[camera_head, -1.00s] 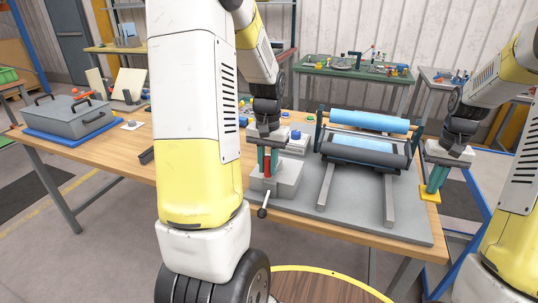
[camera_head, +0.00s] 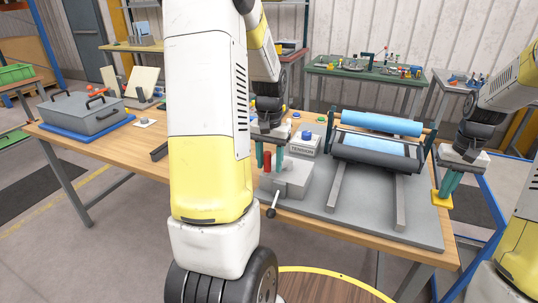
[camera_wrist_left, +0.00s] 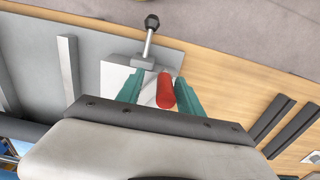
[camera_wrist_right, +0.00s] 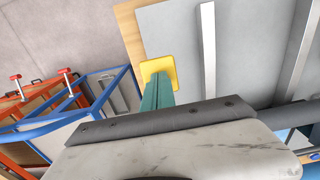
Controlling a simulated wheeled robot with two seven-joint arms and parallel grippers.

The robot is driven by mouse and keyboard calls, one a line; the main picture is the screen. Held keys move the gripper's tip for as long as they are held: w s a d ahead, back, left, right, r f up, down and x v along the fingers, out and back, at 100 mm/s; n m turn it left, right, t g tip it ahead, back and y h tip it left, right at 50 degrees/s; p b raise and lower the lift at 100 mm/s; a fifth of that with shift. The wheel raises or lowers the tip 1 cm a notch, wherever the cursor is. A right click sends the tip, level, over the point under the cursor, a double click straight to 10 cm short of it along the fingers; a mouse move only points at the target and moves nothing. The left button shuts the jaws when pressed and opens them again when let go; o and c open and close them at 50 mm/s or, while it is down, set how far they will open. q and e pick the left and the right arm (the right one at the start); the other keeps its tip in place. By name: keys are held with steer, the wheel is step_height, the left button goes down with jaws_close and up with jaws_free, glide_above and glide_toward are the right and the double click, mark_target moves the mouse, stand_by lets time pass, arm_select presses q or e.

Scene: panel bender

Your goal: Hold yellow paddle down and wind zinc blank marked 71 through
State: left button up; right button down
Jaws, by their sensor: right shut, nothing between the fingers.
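The yellow paddle (camera_head: 441,199) is at the right edge of the grey base plate. My right gripper (camera_head: 444,192) is shut and empty, its fingertips down on the paddle; the paddle (camera_wrist_right: 158,68) also shows in the right wrist view. My left gripper (camera_head: 268,160) is open, its fingers on either side of an upright red grip (camera_wrist_left: 165,91). This grip stands over a grey block (camera_head: 293,180), with a black-knobbed lever (camera_head: 271,211) at the front. A pale blue sheet (camera_head: 375,143) lies between the blue roller (camera_head: 382,122) and the dark roller (camera_head: 372,157). No 71 is readable.
A box labelled TENSION (camera_head: 304,146) with a blue button stands behind the block. A grey lidded case (camera_head: 82,118) sits on a blue mat at the left. Two grey rails (camera_head: 400,204) run forward from the rollers. The bench between case and block is mostly free.

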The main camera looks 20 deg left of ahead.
steer(key=shift+s+d+f, duration=0.25)
steer(key=shift+f, duration=0.05)
arm_select(q)
steer(key=shift+r, duration=4)
arm_select(e)
steer(key=shift+r, duration=0.1)
arm_select(q)
steer(key=shift+d, duration=0.1)
arm_select(e)
steer(key=shift+w+a+r, duration=0.1)
steer(key=shift+w+r, duration=0.05)
steer(key=shift+r, duration=0.55)
steer(key=shift+w+a+r, duration=0.1)
steer(key=shift+r, duration=0.6)
step_height(320, 180, up, 6)
steer(key=shift+r, duration=0.25)
